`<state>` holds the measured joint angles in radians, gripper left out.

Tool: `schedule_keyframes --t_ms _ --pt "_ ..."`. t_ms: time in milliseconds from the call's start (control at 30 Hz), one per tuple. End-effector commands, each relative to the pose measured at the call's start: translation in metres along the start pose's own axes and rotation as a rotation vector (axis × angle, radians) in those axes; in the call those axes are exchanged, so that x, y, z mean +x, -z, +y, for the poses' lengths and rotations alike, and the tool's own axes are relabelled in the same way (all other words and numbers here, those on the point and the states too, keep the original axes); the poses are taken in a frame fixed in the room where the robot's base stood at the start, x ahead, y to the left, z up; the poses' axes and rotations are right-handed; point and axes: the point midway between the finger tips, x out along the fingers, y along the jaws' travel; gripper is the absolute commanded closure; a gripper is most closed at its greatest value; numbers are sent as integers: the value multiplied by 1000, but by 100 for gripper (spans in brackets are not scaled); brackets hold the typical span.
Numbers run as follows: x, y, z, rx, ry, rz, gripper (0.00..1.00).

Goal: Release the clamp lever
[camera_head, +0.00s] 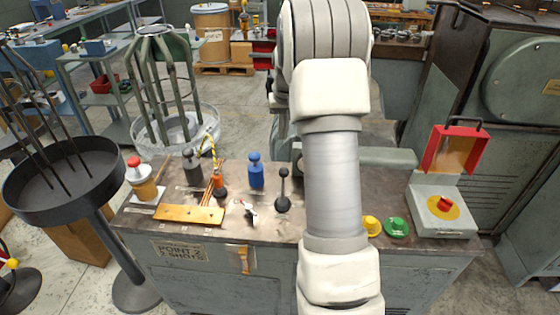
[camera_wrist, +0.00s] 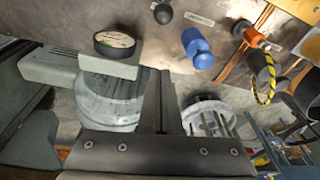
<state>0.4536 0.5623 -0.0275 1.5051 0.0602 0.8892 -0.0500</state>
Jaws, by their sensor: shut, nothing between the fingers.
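I cannot tell for sure which control is the clamp lever. A black ball-topped lever (camera_head: 283,192) stands upright on the bench top, and its ball shows at the top of the wrist view (camera_wrist: 163,13). My gripper (camera_wrist: 157,76) is shut and empty in the wrist view, apart from these levers. In the head view my arm hides the gripper.
A round dark tray with rods (camera_head: 62,190) stands left. A black-rimmed disc (camera_wrist: 114,43) sits on a grey block.

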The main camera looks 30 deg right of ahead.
Motion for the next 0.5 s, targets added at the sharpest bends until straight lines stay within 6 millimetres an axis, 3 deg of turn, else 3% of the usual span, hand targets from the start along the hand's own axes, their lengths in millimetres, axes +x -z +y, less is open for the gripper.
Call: schedule_keyframes --t_ms 267,500 --pt "4 0 0 0 0 -1 100" --pt "40 -1 0 0 0 -4 100"
